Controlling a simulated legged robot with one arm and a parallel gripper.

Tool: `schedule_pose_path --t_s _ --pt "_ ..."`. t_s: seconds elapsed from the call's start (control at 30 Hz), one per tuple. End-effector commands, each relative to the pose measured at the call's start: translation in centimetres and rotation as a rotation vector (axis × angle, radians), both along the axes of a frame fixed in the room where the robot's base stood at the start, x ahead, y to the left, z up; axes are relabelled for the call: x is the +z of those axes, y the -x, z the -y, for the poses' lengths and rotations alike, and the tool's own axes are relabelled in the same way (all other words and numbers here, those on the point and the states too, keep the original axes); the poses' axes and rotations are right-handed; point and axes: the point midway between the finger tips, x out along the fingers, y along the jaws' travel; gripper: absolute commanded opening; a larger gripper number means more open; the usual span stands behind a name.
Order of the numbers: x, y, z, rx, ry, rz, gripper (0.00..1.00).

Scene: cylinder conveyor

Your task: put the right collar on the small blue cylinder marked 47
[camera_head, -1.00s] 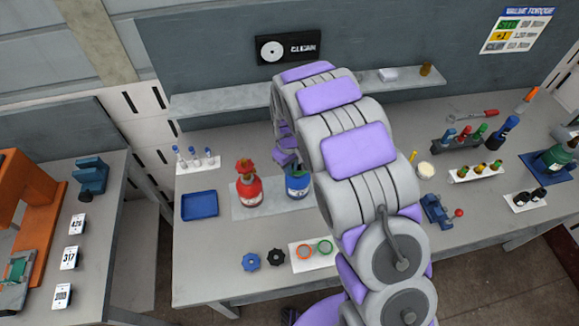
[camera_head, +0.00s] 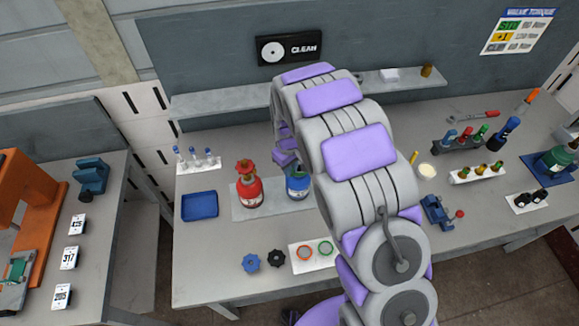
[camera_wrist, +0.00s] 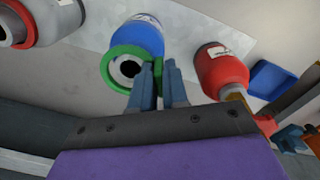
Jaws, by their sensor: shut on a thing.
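The small blue cylinder (camera_wrist: 147,38) stands in the wrist view with its open neck facing me; it also shows in the head view (camera_head: 297,187), partly behind my arm. Its pale label is too small to read. A green collar (camera_wrist: 107,68) is at the neck end of the blue cylinder and appears around it. I cannot tell whether it is fully seated. My gripper (camera_wrist: 159,80) is shut on the collar's edge, with a bit of green between the fingers. In the head view my arm hides the gripper.
A red cylinder (camera_head: 248,190) with a handwheel stands close beside the blue one. A grey cylinder with a red collar (camera_wrist: 38,18) stands on the other side. A blue tray (camera_head: 199,206) is left.

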Motion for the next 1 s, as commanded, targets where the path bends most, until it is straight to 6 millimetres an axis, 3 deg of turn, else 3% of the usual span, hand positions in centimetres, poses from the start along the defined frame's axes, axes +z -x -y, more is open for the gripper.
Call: schedule_pose_path --t_s 1.0 --pt "-2.4 0.0 0.0 0.000 0.000 -0.001 0.00"
